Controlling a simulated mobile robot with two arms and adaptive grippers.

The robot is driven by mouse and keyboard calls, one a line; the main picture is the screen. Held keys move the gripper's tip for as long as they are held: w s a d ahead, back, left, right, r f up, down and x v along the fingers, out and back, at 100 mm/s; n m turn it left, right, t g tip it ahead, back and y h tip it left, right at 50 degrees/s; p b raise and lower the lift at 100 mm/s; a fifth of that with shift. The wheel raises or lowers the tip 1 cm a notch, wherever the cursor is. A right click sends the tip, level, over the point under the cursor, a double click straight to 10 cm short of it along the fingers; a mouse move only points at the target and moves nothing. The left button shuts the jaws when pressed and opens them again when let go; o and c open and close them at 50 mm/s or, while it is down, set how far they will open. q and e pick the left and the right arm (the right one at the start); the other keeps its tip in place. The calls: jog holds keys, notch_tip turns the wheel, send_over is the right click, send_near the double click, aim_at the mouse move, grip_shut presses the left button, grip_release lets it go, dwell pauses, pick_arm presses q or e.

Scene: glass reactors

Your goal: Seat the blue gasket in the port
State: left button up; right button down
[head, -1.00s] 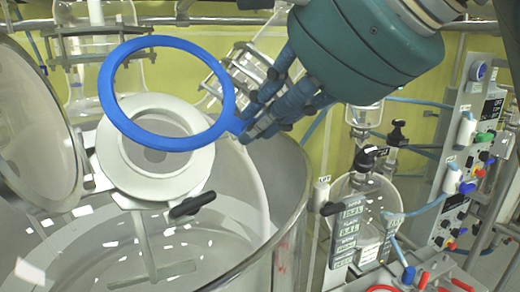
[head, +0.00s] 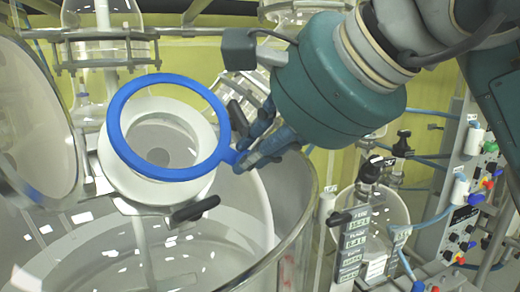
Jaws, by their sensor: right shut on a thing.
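The blue gasket (head: 172,174) is a flat ring with a short tab on its right side. My right gripper (head: 245,160) is shut on that tab. The ring overlaps the white round port (head: 196,190) in the head view, and the port's opening (head: 158,145) shows through it. The ring sits slightly up and to the right of the port's outline at the top, and some of the white rim shows below and left of it. I cannot tell whether the ring touches the port. My left gripper is not in view.
A large glass vessel (head: 285,240) stands below the port, with an open round glass lid (head: 30,120) at left. A black-handled clamp (head: 195,207) sits below the port. Labelled glassware (head: 375,225) and a control panel (head: 470,200) are at right.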

jog(key=shift+b+x, duration=0.55)
jog(key=shift+x, duration=1.75)
jog(key=shift+b+x, duration=0.35)
jog(key=shift+x, duration=0.45)
jog(key=c, duration=1.6)
grip_release()
jog(key=shift+o, duration=0.2)
jog(key=shift+d, duration=0.1)
jog(key=v, duration=1.2)
jog(key=shift+f, duration=0.1)
